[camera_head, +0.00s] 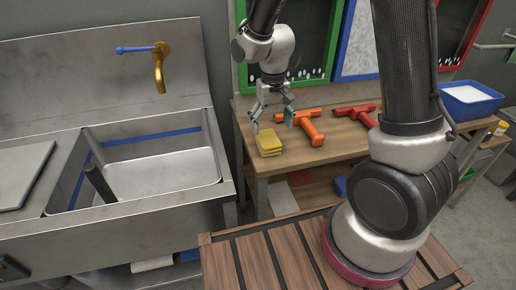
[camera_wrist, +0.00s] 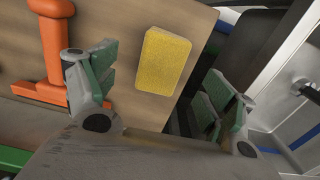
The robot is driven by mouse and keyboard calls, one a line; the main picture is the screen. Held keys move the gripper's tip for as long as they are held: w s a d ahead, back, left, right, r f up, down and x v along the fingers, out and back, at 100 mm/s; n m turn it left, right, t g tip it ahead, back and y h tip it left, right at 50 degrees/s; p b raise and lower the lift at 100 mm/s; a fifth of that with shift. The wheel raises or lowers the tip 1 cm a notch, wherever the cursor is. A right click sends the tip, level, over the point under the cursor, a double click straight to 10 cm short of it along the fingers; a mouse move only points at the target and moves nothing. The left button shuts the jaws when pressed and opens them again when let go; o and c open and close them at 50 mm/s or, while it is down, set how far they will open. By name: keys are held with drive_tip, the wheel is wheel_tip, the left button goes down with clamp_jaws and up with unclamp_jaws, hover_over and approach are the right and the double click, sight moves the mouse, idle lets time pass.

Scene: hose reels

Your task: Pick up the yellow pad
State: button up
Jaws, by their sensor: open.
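The yellow pad (camera_head: 268,142) lies on the left end of the wooden table, near its edge beside the sink. My gripper (camera_head: 272,117) is open and empty, just above and behind the pad. Its green-padded fingers are spread wide in the wrist view (camera_wrist: 160,90). The pad is fully visible and not touched by the fingers, as far as I can tell.
An orange tool (camera_head: 309,128) lies right of the pad, close to one finger. A red tool (camera_head: 357,114) lies further right, and a blue tray (camera_head: 468,101) stands at the far right. A metal sink (camera_head: 160,172) adjoins the table's left side. Framed boards stand behind the table.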

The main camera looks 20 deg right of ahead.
sight(269, 139)
drive_tip(key=shift+w+d+f, duration=0.1)
drive_tip(key=shift+f, duration=0.15)
drive_tip(key=f, duration=0.7)
drive_tip(key=shift+a+f, duration=0.2)
drive_tip(key=shift+a, duration=0.15)
drive_tip(key=shift+c, duration=0.4)
drive_tip(key=c, duration=1)
